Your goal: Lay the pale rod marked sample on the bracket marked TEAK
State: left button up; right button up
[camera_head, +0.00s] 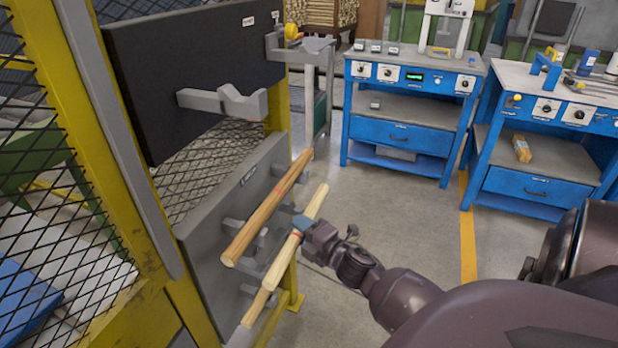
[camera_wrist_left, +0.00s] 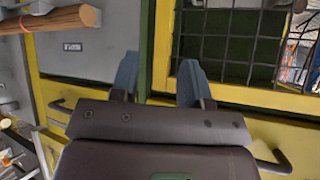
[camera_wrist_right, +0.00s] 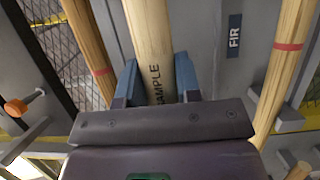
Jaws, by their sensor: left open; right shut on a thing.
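My right gripper (camera_head: 302,226) is shut on the pale rod (camera_head: 313,205), which slants in front of the lower grey panel. In the right wrist view the rod (camera_wrist_right: 150,35) runs between the blue fingers (camera_wrist_right: 152,82), and SAMPLE is partly readable on it. I cannot tell whether it touches a bracket. An empty grey bracket (camera_head: 225,102) with a notched end stands out from the black panel (camera_head: 180,60). The small labels on that panel are unreadable here, and I can read TEAK nowhere. My left gripper (camera_wrist_left: 158,80) is open and empty, seen only in its wrist view.
A browner rod (camera_head: 262,215) with a red band lies on brackets of the grey panel (camera_head: 215,205); another rod (camera_head: 254,309) is lower. A FIR label (camera_wrist_right: 234,40) shows beside the held rod. Yellow frame and mesh stand left. Blue benches (camera_head: 400,135) stand behind; floor between is clear.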

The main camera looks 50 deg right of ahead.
aim_at(281, 240)
jog(key=shift+w+a+f+b, duration=0.1)
jog(key=shift+w+a+b, duration=0.2)
jog(key=shift+w, duration=0.55)
jog(key=shift+w+a+f+b, duration=0.1)
jog(key=shift+w+a, duration=0.35)
jog(key=shift+w, duration=0.4)
jog(key=shift+w+a+b, duration=0.15)
jog(key=shift+w+a, duration=0.2)
jog(key=shift+w, duration=0.5)
jog(key=shift+w+a+f, duration=0.1)
jog(key=shift+w+f, duration=0.1)
jog(key=shift+f, duration=0.05)
pick_arm(q)
jog(key=shift+s+a+f+b, duration=0.15)
jog(key=shift+f+b, duration=0.25)
jog(key=shift+f, duration=0.3)
jog(key=shift+s+f+b, duration=0.1)
jog(key=shift+f+b, duration=0.3)
jog(key=shift+f, duration=0.25)
pick_arm(e)
jog(key=shift+f, duration=1)
pick_arm(q)
jog(key=shift+w+r, duration=0.1)
jog(key=shift+w, duration=0.15)
